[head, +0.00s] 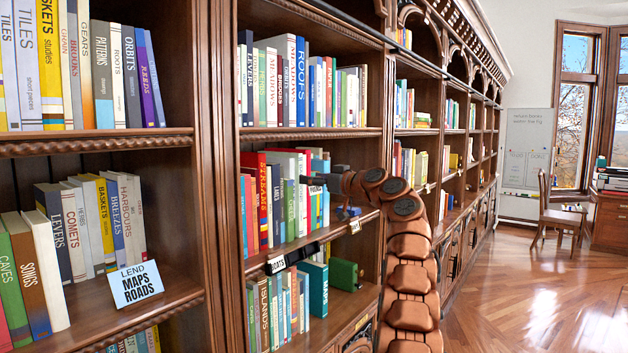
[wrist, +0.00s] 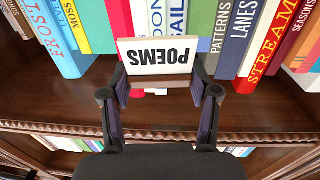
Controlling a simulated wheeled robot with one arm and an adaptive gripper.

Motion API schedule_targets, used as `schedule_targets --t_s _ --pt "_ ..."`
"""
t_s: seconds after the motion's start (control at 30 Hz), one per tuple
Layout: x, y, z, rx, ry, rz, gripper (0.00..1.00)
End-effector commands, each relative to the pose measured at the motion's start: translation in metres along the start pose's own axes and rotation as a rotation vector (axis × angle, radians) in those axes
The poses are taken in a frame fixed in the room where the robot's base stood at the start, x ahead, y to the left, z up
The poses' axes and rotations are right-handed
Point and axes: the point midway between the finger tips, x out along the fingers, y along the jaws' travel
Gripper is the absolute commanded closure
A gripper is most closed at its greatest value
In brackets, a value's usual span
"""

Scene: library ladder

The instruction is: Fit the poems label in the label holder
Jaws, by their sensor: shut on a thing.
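My gripper (head: 308,180) reaches in front of the books on the middle shelf of the second bay. In the wrist view its two fingers (wrist: 160,92) are shut on the poems label (wrist: 155,57), a pale card with black lettering that looks upside down there. The label is in front of the book spines; in the head view I cannot make it out. The label and the holder are apart.
The beaded shelf edge (wrist: 220,138) and bare board lie below the label in the wrist view. Books fill the shelves; open floor (head: 540,290) lies to the right.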

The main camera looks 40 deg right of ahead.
Motion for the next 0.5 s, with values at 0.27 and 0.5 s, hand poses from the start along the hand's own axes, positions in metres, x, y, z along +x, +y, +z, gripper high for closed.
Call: schedule_targets --t_s 0.27,0.5 --pt "0.0008 0.0023 0.0009 -0.003 0.000 0.012 0.66" --pt "0.0032 0.0057 0.0035 -0.001 -0.002 0.033 0.66"
